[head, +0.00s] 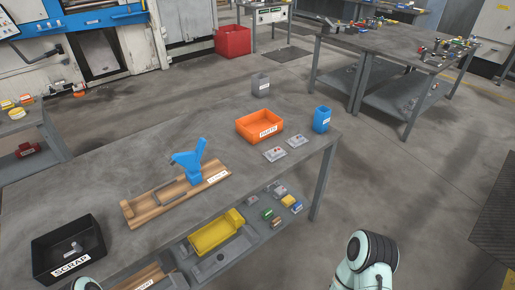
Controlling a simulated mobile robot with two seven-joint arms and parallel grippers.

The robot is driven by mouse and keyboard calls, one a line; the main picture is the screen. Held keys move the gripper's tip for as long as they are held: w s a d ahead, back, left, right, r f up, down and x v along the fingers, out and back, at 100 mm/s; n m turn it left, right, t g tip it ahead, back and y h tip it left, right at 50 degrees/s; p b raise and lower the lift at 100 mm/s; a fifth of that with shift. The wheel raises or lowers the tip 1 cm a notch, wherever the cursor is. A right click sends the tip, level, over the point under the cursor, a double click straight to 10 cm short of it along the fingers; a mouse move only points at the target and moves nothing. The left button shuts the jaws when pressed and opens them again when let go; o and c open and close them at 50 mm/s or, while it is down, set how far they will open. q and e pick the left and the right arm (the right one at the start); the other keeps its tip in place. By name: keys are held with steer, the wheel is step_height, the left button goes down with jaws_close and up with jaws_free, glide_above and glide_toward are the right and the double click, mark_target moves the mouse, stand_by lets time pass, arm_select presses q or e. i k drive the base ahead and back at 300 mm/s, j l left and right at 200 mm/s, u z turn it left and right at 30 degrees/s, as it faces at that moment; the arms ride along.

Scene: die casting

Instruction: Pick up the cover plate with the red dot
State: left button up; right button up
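Two small light-grey plates lie flat on the workbench, in front of the orange bin, in the head view. One is the nearer-left plate (275,154), the other the farther-right plate (296,141). Both carry small markings with a hint of red; they are too small to tell which has the red dot. Only rounded pale parts of my arms show at the bottom edge, one at lower left and one at lower right. Neither gripper's fingers are in view.
An orange parts bin (259,126), a blue cup (321,119) and a grey container (260,84) stand behind the plates. A blue tool (190,161) stands on a wooden board (150,209). A black scrap bin (68,249) is at left. A lower shelf holds a yellow part (215,233).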

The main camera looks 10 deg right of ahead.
mark_target(276, 153)
steer(key=i+l+u, duration=0.1)
steer(key=l, duration=0.25)
steer(key=i+l+u, duration=0.15)
steer(key=l, duration=0.2)
steer(key=l+u, duration=0.1)
steer(key=l, duration=0.25)
steer(key=i+l, duration=0.1)
steer(key=l, duration=0.45)
steer(key=i+l+u, duration=0.1)
steer(key=l, duration=0.45)
